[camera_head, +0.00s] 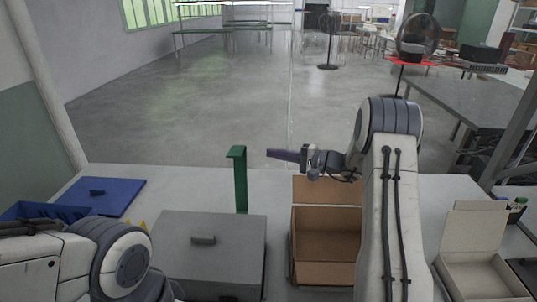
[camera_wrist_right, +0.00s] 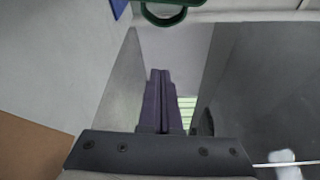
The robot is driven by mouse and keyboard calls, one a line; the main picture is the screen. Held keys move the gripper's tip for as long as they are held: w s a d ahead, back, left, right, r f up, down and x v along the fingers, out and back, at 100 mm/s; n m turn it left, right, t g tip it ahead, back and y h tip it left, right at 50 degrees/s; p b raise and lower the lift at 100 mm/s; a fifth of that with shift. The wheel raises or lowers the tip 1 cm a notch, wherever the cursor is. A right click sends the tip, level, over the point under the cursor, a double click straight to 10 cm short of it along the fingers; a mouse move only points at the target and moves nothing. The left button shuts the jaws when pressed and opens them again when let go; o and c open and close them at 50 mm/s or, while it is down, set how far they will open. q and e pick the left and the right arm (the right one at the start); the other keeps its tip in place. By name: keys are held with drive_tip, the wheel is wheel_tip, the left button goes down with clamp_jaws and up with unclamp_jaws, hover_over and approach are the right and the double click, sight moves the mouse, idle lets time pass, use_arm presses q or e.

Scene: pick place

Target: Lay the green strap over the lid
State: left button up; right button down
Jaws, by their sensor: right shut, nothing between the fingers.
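The green strap (camera_head: 240,180) stands upright behind the grey box, its top end bent over. In the right wrist view a green loop (camera_wrist_right: 165,20) shows at the top edge; it may be part of the strap. The grey lid (camera_head: 235,222), with a small raised handle (camera_head: 203,240), lies flat on the grey box in front of the strap. My right gripper (camera_head: 270,153) is shut and empty, in the air to the right of the strap's top and apart from it. Its purple fingers (camera_wrist_right: 160,102) are together in the right wrist view. My left gripper is not seen, only its arm at lower left.
An open cardboard box (camera_head: 327,232) stands right of the grey box. A blue lid (camera_head: 115,197) lies on the table's left, beside a blue container (camera_head: 45,210). An open pale box (camera_head: 473,240) is at the right. Bare table (camera_head: 190,185) shows left of the strap.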

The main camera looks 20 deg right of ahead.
use_arm(q)
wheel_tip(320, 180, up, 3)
drive_tip(key=p, duration=0.3)
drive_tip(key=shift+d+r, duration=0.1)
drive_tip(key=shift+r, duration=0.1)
use_arm(e)
drive_tip(key=w+a, duration=0.1)
drive_tip(key=a, duration=0.6)
drive_tip(key=shift+w, duration=0.15)
drive_tip(key=shift+a+r, duration=0.1)
